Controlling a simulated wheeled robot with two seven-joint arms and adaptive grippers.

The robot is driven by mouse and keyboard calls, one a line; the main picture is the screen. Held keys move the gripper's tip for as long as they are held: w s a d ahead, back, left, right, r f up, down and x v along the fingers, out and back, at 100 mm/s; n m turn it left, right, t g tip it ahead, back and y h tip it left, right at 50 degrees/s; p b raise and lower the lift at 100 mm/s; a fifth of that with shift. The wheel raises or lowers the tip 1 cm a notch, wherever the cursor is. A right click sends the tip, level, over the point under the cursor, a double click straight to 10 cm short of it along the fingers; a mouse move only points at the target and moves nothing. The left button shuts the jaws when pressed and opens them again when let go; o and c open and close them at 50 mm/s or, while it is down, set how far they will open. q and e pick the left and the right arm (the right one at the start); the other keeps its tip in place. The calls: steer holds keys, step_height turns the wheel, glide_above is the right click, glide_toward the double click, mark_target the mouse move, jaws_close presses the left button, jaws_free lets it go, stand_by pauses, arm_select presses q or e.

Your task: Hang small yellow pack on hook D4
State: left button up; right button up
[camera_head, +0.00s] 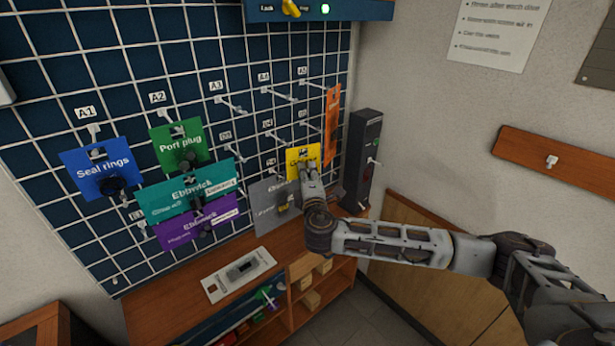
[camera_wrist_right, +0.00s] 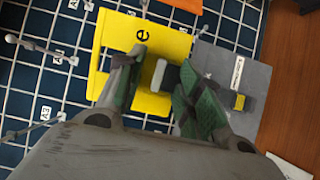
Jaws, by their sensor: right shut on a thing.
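The small yellow pack (camera_head: 296,154) is in front of the grid at the right part of the board. In the right wrist view the yellow pack (camera_wrist_right: 170,45) shows as a flat card with a cut-out. My right gripper (camera_head: 307,172) is shut on it; in the wrist view the gripper (camera_wrist_right: 160,80) has its green-padded fingers on both sides of a pale and dark piece at the card. A bare hook (camera_head: 277,137) has a small label above it that looks like D4, but the print is hard to read. The left gripper is out of view.
Blue (camera_head: 80,163), green (camera_head: 165,155), teal (camera_head: 165,200), purple (camera_head: 180,235) and grey (camera_head: 262,217) packs hang left of or below the yellow one. Hooks under A3 and A4 are bare.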

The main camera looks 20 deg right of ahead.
steer(key=shift+w+a, duration=0.1)
steer(key=shift+w, duration=0.25)
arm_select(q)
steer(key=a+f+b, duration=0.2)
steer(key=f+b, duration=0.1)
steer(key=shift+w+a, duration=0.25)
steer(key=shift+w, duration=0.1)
arm_select(e)
steer(key=w+a+f, duration=0.1)
steer(key=w+a, duration=0.2)
steer(key=w, duration=0.5)
steer(key=shift+w+f, duration=0.2)
steer(key=shift+w, duration=0.1)
stand_by(1.3)
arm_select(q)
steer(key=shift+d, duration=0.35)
arm_select(e)
steer(key=shift+a, duration=0.1)
steer(key=o, duration=1.1)
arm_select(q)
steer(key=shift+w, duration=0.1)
arm_select(e)
steer(key=shift+s, duration=0.2)
